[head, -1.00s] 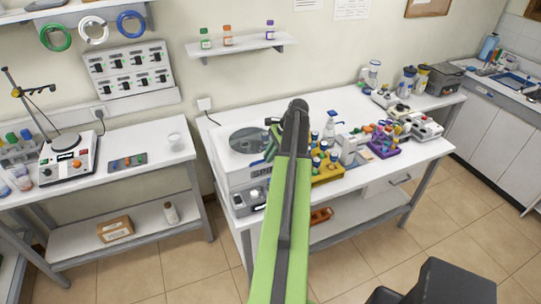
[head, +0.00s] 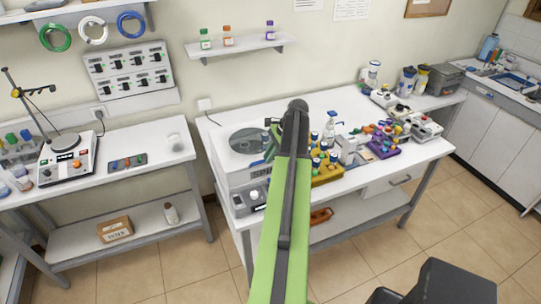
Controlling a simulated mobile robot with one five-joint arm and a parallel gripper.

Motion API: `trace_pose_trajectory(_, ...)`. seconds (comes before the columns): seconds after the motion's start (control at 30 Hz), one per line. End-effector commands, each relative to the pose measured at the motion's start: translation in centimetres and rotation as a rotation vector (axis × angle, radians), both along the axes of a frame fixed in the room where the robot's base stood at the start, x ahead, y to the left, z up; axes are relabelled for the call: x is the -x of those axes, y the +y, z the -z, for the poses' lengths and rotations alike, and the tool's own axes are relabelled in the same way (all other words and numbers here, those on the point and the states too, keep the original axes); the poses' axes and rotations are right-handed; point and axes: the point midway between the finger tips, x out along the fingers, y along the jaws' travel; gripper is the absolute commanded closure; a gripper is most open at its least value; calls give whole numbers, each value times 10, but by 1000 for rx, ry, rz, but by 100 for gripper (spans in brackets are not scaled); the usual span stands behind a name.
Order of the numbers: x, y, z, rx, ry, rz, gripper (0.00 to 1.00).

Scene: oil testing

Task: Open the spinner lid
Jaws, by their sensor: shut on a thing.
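The spinner (head: 231,178) is a white box on the left end of the middle bench. Its white lid (head: 226,150) has a round dark window and lies flat on the body, closed as far as I can see. My green and black arm reaches over the bench from the front and hides the right side of the spinner. My gripper (head: 271,141) is at the right edge of the lid, next to the window. It is shut on the lid's edge, but the arm hides the exact contact.
A yellow rack (head: 327,176) with bottles stands close to the right of my arm. A purple rack (head: 385,151) and small devices stand farther right.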

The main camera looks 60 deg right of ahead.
Motion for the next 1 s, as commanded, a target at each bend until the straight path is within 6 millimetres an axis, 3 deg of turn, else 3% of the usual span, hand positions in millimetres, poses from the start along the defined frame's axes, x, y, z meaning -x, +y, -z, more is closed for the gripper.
trace_pose_trajectory(0.4, 2, 2, 1, -5, 7, -2, 100)
trace_pose_trajectory(0.57, -1, -1, -9, -4, 7, -2, 100)
trace_pose_trajectory(0.77, -15, -11, -48, -2, 4, -3, 100)
trace_pose_trajectory(1.0, -45, -35, -106, 0, 1, -1, 100)
